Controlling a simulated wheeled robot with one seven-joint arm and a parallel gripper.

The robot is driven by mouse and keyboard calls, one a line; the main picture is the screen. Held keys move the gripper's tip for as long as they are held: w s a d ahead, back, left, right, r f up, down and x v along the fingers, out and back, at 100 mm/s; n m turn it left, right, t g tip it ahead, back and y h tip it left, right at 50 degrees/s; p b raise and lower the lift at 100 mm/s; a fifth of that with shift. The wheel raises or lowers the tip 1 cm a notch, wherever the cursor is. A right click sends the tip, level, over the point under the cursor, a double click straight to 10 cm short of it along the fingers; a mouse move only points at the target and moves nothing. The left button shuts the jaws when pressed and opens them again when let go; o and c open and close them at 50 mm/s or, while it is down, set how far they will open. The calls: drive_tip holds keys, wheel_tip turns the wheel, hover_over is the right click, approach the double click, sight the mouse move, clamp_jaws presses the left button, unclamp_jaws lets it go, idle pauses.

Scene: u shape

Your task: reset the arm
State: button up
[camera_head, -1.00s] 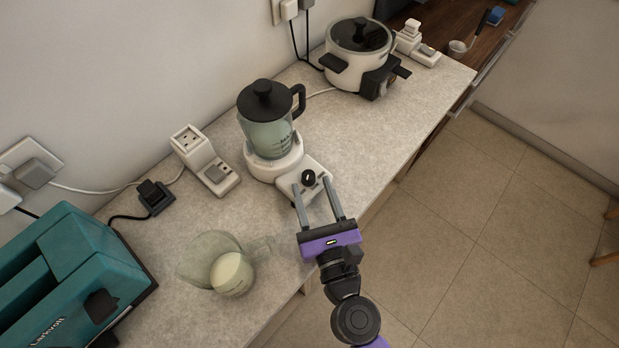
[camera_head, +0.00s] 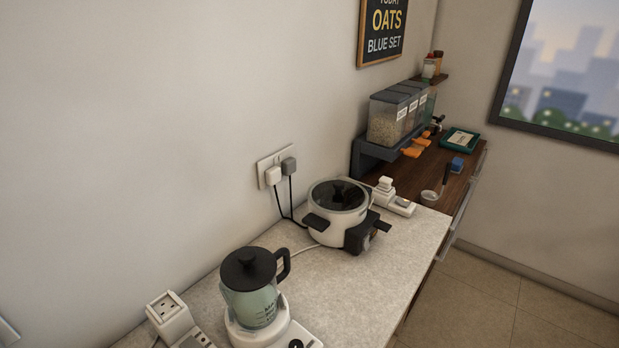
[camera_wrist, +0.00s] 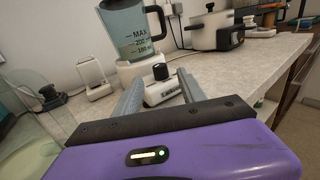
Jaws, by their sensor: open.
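My gripper (camera_wrist: 160,92) shows in the wrist view only, with a purple body and two grey fingers spread apart and nothing between them. Beyond the fingertips is the white base of the kettle-like jug appliance, with a dark knob (camera_wrist: 160,71). The jug (camera_wrist: 133,30) with measuring marks stands on that base. In the head view the jug (camera_head: 252,290) has a black lid and handle and stands at the bottom of the picture. My arm is out of the head view.
A white cooker (camera_head: 338,212) with a glass lid stands farther along the grey counter (camera_head: 350,290). White socket blocks (camera_head: 172,318) stand left of the jug. Grain dispensers (camera_head: 392,117) hang over a wooden counter. Clear glass (camera_wrist: 25,95) is close at left in the wrist view.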

drive_tip(key=s+d+r+n+g+h, duration=0.1)
drive_tip(key=s+d+r+n+h, duration=0.1)
drive_tip(key=s+d+n, duration=0.8)
drive_tip(key=s+d+r+n+g+h, duration=0.1)
drive_tip(key=s+d+r+n+h, duration=0.2)
drive_tip(key=s+d+n, duration=0.7)
drive_tip(key=s+n, duration=0.4)
drive_tip(key=n, duration=0.8)
drive_tip(key=shift+r+h, duration=0.2)
drive_tip(key=shift+h, duration=0.2)
